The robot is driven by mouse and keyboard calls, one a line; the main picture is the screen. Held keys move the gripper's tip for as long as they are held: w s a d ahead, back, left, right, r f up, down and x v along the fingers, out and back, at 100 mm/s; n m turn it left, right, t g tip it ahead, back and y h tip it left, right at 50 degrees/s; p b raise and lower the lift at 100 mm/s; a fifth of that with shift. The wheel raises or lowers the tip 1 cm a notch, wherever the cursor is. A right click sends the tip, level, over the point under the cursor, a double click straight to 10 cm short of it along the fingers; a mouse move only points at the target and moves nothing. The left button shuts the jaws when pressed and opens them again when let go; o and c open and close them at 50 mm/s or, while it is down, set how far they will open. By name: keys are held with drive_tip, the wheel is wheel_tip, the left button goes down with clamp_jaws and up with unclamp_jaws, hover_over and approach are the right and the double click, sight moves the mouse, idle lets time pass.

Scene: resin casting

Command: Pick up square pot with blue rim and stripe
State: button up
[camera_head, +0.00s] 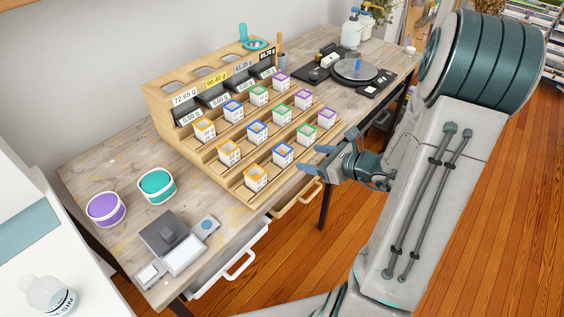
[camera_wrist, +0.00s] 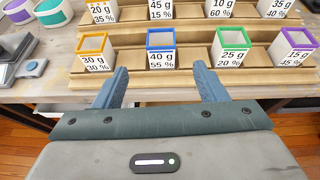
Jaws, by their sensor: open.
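Three square white pots with blue rims stand in one column of the stepped wooden rack: a front one (camera_head: 283,154), a middle one (camera_head: 256,132) and a back one (camera_head: 233,111). The front blue-rimmed pot also shows in the wrist view (camera_wrist: 160,46), upright and labelled 40 g, 55 %. I cannot make out a separate blue stripe. My gripper (camera_head: 326,152) is in front of the rack at the right. In the wrist view my gripper (camera_wrist: 159,76) is open and empty, its fingers spread to either side of the front blue pot's line, short of touching it.
Orange (camera_wrist: 93,52), green (camera_wrist: 233,45) and purple (camera_wrist: 297,46) pots flank the blue one in the front row. Rack steps (camera_head: 225,170) rise behind. A scale (camera_head: 165,235) and purple (camera_head: 106,209) and teal (camera_head: 157,186) tubs stand at the left. A turntable (camera_head: 355,70) is at the back.

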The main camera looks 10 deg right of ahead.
sight(290, 153)
drive_tip(key=shift+m, duration=0.3)
drive_tip(key=x, duration=0.8)
drive_tip(key=shift+w+d+f, duration=0.25)
drive_tip(key=shift+w+f, duration=0.1)
drive_tip(key=shift+a+x, duration=0.25)
drive_tip(key=shift+x, duration=2.5)
drive_tip(key=shift+s+r, duration=0.15)
drive_tip(key=shift+s, duration=0.05)
drive_tip(key=shift+c, duration=0.3)
drive_tip(key=c, duration=1)
